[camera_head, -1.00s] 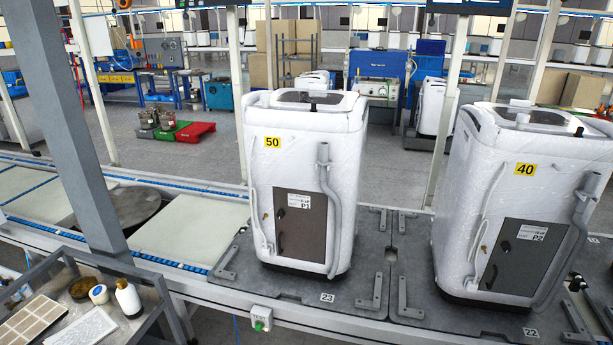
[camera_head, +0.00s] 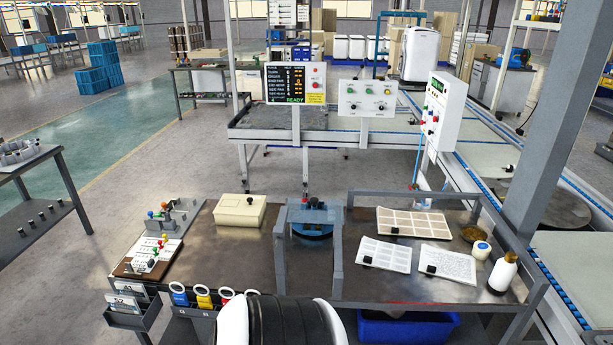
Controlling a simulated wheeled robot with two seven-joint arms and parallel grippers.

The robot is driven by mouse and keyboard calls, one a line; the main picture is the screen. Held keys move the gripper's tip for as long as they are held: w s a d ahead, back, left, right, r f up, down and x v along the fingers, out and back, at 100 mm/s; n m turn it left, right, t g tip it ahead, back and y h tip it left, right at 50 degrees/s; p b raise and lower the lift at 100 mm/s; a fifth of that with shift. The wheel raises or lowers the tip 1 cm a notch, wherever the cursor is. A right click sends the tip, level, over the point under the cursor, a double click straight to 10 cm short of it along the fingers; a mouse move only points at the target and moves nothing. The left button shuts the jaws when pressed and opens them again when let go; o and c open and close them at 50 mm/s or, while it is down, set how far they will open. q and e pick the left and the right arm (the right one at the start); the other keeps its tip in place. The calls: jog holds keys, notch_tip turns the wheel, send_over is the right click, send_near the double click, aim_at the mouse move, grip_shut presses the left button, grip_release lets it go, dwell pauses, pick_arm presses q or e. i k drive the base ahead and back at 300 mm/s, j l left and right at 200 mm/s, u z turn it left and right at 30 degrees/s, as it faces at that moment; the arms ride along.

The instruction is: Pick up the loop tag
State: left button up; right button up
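Several loop-shaped tags hang in a row at the front left edge of the brown workbench (camera_head: 235,262). They include a blue one (camera_head: 179,294), a yellow one (camera_head: 204,298) and a red one (camera_head: 227,296), each with a rounded white or dark loop. A further loop at the right end of the row is partly hidden by a white and black rounded shape at the bottom. I cannot tell which of them is the task's loop tag. Neither of my grippers shows in the view.
A grey-blue fixture (camera_head: 312,222) stands mid-bench. A beige box (camera_head: 240,211), a peg board (camera_head: 153,256), paper sheets (camera_head: 448,265) and a white bottle (camera_head: 503,272) lie around it. Card holders (camera_head: 126,305) hang at the front left. A blue bin (camera_head: 405,328) sits below.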

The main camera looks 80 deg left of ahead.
aim_at(204, 301)
jog(key=u, duration=1.75)
